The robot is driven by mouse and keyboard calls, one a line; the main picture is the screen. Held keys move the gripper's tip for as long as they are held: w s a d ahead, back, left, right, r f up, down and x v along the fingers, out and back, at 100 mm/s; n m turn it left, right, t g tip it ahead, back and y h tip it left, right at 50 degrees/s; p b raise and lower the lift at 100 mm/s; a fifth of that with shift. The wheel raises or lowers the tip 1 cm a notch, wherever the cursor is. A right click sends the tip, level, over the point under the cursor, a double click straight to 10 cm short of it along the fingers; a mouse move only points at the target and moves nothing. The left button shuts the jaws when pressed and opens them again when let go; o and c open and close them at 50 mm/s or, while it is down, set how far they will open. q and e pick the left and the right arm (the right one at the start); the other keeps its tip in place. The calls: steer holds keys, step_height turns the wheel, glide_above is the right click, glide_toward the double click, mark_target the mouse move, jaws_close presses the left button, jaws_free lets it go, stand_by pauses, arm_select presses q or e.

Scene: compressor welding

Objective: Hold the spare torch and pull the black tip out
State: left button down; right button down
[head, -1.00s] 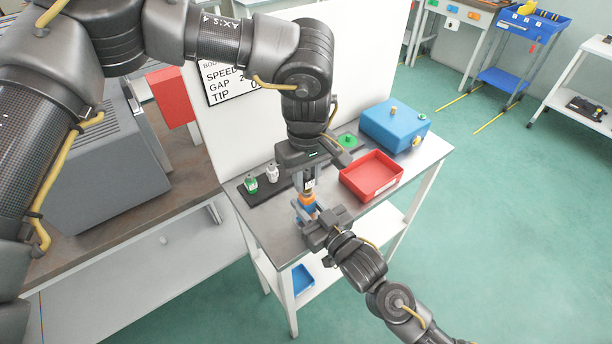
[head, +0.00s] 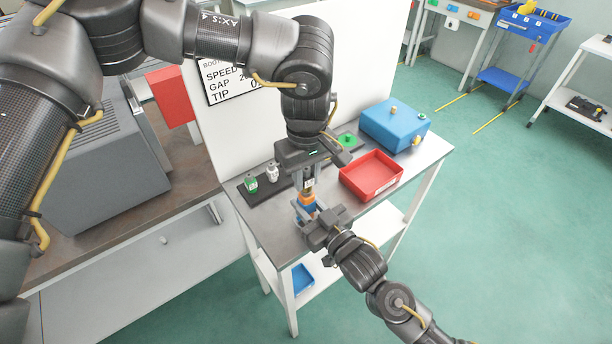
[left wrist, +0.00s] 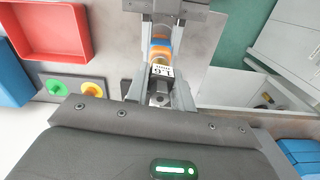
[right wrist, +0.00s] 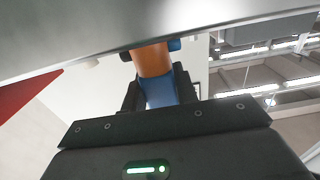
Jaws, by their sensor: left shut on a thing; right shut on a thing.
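The spare torch (head: 308,199) stands roughly upright over the bench front, with an orange collar and a blue body. My right gripper (head: 306,214) is shut on its blue body from the front right; the right wrist view shows the blue part (right wrist: 159,92) between the fingers. My left gripper (head: 308,181) comes down from above and is shut on the tip piece, which carries a white label (left wrist: 161,71). A brass-coloured section (left wrist: 160,58) shows between the label and the orange collar (left wrist: 161,43). The fingers hide most of the tip, and its black part cannot be made out.
A red tray (head: 372,177) and a blue box (head: 395,125) stand to the right on the bench. A green button (head: 347,140) is behind. A white panel rises behind.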

arm_select(q)
steer(key=shift+r, duration=0.2)
steer(key=shift+r, duration=1.95)
steer(key=shift+r, duration=2)
arm_select(e)
steer(key=c, duration=1)
jaws_free()
steer(key=v, duration=1.2)
steer(key=shift+f, duration=0.1)
